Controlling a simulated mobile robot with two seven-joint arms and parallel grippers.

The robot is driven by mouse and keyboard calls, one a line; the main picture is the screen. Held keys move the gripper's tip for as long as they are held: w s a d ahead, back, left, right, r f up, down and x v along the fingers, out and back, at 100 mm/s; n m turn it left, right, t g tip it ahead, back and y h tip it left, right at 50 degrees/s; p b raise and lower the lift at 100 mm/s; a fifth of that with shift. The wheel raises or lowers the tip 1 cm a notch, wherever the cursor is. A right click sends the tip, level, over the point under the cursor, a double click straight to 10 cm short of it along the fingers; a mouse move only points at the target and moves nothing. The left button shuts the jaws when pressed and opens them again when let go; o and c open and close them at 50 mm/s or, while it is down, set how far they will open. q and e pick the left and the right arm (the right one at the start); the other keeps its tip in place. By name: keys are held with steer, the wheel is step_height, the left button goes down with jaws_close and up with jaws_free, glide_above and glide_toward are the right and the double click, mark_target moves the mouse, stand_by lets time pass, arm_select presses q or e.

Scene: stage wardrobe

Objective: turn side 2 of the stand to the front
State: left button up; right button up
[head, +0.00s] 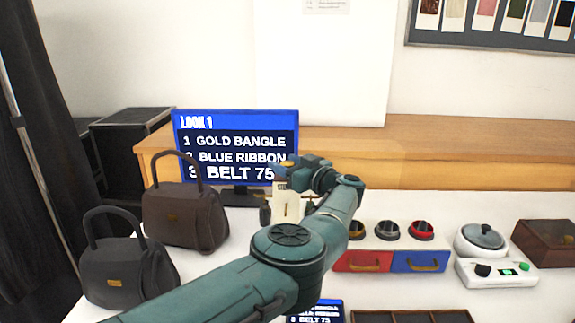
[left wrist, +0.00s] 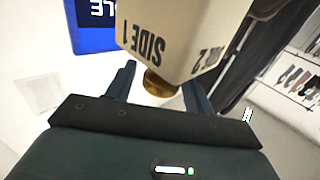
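The stand (head: 290,204) is a cream block behind my left arm in the head view, partly hidden by it. In the left wrist view the block (left wrist: 165,35) is close and upside down, with "SIDE 1" on the broad face and a "2" label on the adjoining face at the right. A round gold knob (left wrist: 160,84) shows at the block's near end. My left gripper (left wrist: 158,82) is open, with its two dark fingers on either side of the knob; I see no clear grip. It also shows in the head view (head: 292,172). My right gripper is not in view.
A blue screen (head: 236,147) reading "LOOK 1" stands behind the stand. Two dark handbags (head: 183,215) are at the left. At the right are a red drawer (head: 362,261), a blue drawer (head: 420,261), several round items above them, and a white device (head: 497,273).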

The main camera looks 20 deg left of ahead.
arm_select(q)
steer(key=shift+s+d+r+p, duration=0.15)
steer(key=shift+d+p, duration=0.2)
steer(key=shift+p, duration=0.4)
steer(key=shift+f+p+v, duration=0.2)
steer(key=shift+p+v, duration=3.35)
steer(key=shift+v, duration=2.6)
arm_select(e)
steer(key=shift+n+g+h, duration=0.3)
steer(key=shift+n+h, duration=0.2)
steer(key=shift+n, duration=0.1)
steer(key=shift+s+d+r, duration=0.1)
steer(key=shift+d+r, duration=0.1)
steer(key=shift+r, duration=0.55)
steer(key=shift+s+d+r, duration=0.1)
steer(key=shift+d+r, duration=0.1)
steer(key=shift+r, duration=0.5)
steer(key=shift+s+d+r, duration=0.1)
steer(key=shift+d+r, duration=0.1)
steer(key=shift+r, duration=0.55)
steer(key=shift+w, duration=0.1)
